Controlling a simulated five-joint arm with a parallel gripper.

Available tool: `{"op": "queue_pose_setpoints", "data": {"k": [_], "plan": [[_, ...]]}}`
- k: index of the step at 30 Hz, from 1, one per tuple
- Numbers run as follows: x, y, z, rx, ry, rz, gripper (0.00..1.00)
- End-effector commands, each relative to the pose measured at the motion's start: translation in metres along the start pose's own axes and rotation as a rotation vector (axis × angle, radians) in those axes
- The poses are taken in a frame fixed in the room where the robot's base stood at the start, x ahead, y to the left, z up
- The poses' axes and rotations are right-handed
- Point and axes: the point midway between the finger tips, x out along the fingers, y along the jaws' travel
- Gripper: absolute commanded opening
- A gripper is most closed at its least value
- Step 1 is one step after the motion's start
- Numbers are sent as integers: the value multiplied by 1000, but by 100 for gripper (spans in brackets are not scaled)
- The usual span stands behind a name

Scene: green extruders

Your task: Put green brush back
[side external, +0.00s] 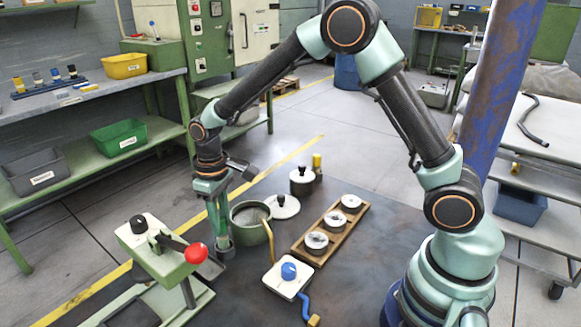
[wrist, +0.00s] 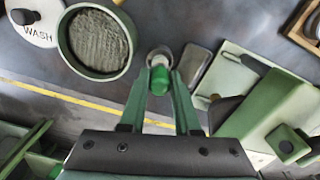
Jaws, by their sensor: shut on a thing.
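My gripper (side external: 219,222) points down at the table's left edge, just left of the green pot. In the wrist view its green fingers (wrist: 160,74) are shut on a green brush (wrist: 159,81), seen end-on from above. A grey metal cup (side external: 225,251) stands directly below the fingertips. Its round rim (wrist: 159,53) shows just beyond the brush in the wrist view. The brush's lower end is hidden, so I cannot tell how deep it sits in the cup.
A green-and-white lever machine (side external: 160,257) with a red knob stands close on the left. A wooden tray (side external: 305,254) of round tins and a blue-knobbed device (side external: 288,281) are to the right.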

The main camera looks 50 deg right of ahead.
Motion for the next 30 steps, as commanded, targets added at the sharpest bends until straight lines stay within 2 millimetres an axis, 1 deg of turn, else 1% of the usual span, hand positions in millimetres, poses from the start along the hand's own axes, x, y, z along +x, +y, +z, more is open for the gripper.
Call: {"op": "queue_pose_setpoints", "data": {"k": [1, 4, 17, 18, 19, 20, 30], "plan": [[8, 0, 1, 0, -4, 0, 0], [17, 0, 0, 0, -2, 0, 0], [22, 0, 0, 0, 0, 0, 0], [22, 0, 0, 0, 0, 0, 46], [22, 0, 0, 0, 0, 0, 57], [22, 0, 0, 0, 0, 0, 61], [19, 0, 0, 0, 1, 0, 61]]}}
